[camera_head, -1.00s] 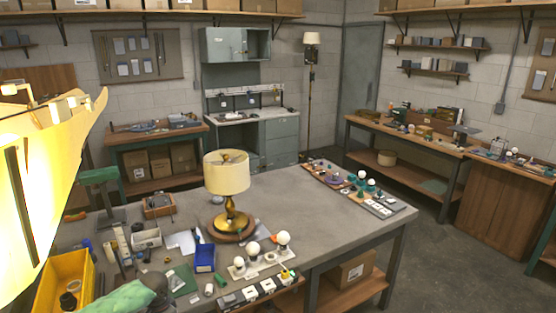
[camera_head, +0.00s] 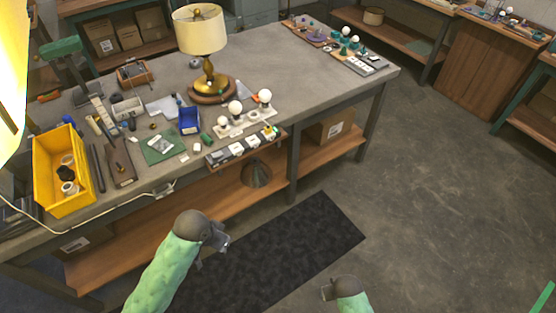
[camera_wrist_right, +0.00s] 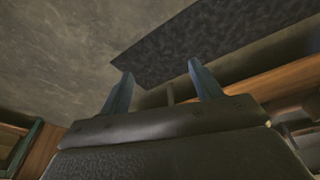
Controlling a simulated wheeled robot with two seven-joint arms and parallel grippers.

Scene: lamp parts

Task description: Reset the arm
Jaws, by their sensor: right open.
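My left gripper (camera_head: 222,243) hangs in front of the workbench's near edge, over the dark floor mat. Its fingers are small and dark, and I cannot tell whether they are apart. My right gripper (camera_head: 326,292) is low at the bottom of the head view, right of the left one and away from the bench. In the right wrist view its two bluish fingers (camera_wrist_right: 158,72) stand apart with nothing between them. A brass lamp with a cream shade (camera_head: 200,30) stands upright on the workbench (camera_head: 285,70), well beyond both grippers.
White bulbs (camera_head: 236,107) stand on a holder near the bench edge. A yellow bin (camera_head: 62,172) sits at the bench's left end. A dark mat (camera_head: 290,245) lies on the floor. A large glowing lampshade-like shape fills the upper left edge. Floor at right is clear.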

